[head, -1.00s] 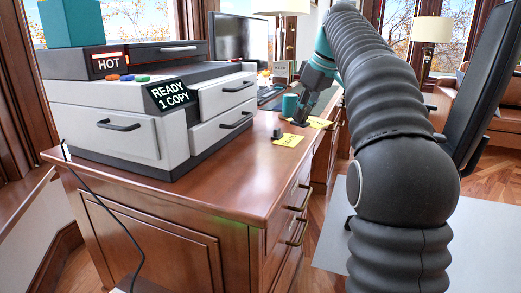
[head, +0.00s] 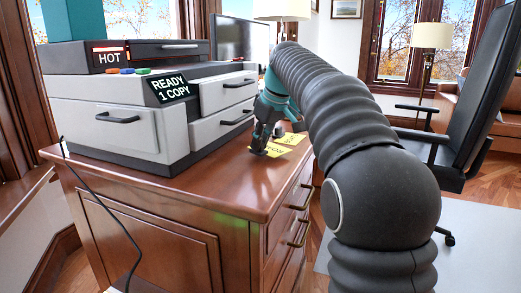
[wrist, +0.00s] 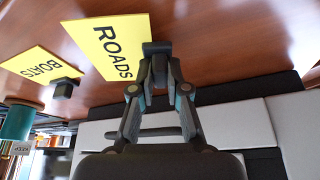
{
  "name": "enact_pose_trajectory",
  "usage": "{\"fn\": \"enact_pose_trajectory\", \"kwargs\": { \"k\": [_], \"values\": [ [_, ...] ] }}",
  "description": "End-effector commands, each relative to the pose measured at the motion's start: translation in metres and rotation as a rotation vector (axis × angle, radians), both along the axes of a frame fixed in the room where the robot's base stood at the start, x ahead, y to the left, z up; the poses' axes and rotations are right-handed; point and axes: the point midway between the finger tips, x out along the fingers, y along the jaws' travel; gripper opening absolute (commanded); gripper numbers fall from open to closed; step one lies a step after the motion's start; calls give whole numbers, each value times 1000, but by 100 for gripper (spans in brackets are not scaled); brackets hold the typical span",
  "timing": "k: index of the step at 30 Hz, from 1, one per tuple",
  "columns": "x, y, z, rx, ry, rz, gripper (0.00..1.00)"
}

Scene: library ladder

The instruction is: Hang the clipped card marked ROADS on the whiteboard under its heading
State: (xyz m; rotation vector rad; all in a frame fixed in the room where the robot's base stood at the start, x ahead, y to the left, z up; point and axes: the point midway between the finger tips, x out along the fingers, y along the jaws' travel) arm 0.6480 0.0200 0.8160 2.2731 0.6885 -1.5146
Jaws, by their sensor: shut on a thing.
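The yellow card marked ROADS (wrist: 112,45) lies on the wooden desk top, its black clip (wrist: 157,47) at one edge. My gripper (wrist: 159,68) is shut on that clip in the wrist view. In the head view my gripper (head: 259,150) points down at the desk top, and the ROADS card (head: 270,150) shows partly beside it. I cannot tell any gap between card and desk. The whiteboard and its headings are not in view.
A yellow BOATS card (wrist: 38,65) with its own black clip (wrist: 64,88) lies close by. The grey-and-white copier (head: 110,115) stands on the desk (head: 215,190) at left. A black office chair (head: 478,90) is at right.

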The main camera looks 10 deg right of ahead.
Motion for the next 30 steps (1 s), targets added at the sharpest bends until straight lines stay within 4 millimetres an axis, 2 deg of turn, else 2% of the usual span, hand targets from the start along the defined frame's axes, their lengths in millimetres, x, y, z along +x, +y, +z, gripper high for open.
{"fn": "enact_pose_trajectory", "kwargs": {
  "k": [1, 3, 14, 15, 17, 18, 26, 30],
  "values": [
    [0, 0, -10, 1, 2, -1, 0],
    [0, 0, -15, 0, 0, -1, 0],
    [0, 0, -18, 0, 0, -1, 0],
    [0, 0, -17, 0, 0, -1, 22],
    [0, 0, -17, 0, 0, -1, 37],
    [0, 0, -17, 0, 0, -1, 40],
    [0, 0, -16, 0, 0, 0, 40],
    [-1, -2, -7, 1, -2, -1, 40]
  ]
}}
